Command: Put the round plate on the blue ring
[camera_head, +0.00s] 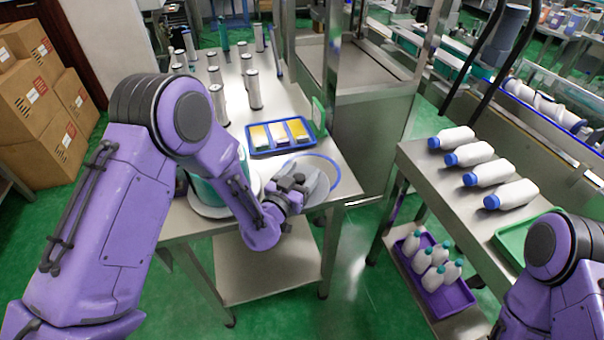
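The blue ring (337,171) is a thin blue circle on the near right corner of the steel table. A white round plate (208,210) shows at the near left of the table, with a teal and white round body (203,190) on it, and my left arm hides part of both. My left gripper (302,187) is over the near left part of the ring and covers some of it. Its fingers blend with grey shapes there, so I cannot tell whether they are open or hold anything. My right arm enters at the lower right, and its gripper is out of view.
A blue tray (253,151) with yellow and white packs lies behind the ring. A small green panel (318,117) stands beside it. Several silver cylinders (253,90) stand farther back. White bottles (490,173) lie on the right table, across a floor gap.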

